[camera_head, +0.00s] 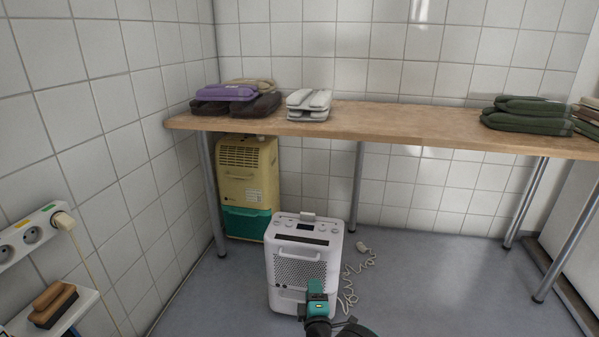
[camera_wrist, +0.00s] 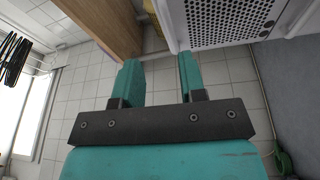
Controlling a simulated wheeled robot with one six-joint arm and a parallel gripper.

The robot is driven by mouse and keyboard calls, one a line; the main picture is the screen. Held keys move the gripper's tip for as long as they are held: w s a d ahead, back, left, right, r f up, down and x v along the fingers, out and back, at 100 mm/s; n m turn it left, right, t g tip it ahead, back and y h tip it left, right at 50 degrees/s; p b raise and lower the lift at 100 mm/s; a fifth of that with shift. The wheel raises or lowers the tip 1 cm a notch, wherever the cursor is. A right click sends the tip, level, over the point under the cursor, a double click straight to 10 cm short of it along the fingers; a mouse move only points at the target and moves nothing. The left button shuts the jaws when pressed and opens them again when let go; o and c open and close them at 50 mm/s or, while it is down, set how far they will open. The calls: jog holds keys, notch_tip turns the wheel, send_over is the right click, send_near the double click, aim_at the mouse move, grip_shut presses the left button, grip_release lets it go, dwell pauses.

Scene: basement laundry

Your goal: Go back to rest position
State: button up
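My gripper (camera_head: 316,291) shows low in the head view, in front of the lower front of a white dehumidifier-like unit (camera_head: 301,262). In the wrist view my gripper (camera_wrist: 160,80) has its two teal fingers apart, with only tiled wall seen between them. It is open and empty. The white unit's perforated panel (camera_wrist: 215,25) shows just beyond the fingertips in the wrist view. I cannot tell whether the gripper touches the unit.
A wooden table (camera_head: 400,125) bears folded stacks. A yellow and teal unit (camera_head: 247,185) stands beneath it. A white cord (camera_head: 350,285) lies right of the white unit. A power strip (camera_head: 30,237) and a shelf with a brush (camera_head: 53,303) are at left. Floor right is clear.

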jog(key=w+d+r+m+g+h, duration=0.25)
jog(key=r+m+g, duration=0.2)
jog(key=r, duration=0.45)
jog(key=w+d+r+m+g+h, duration=0.1)
jog(key=w+d+r+m+g, duration=0.2)
jog(key=r+m, duration=0.5)
jog(key=s+d+r+g+y, duration=0.3)
jog(key=s+r+g+y, duration=0.3)
jog(key=s+r, duration=1.35)
jog(key=s+d+r+n+g, duration=0.1)
jog(key=s+r+g, duration=0.15)
jog(key=s, duration=0.95)
jog(key=s+d+r+n+g, duration=0.1)
jog(key=s+g, duration=0.2)
jog(key=s, duration=0.8)
notch_tip(320, 180, up, 33)
jog(key=p, duration=3.2)
jog(key=shift+w+f+y, duration=0.15)
jog(key=shift+w+y, duration=0.1)
jog(key=shift+y, duration=0.1)
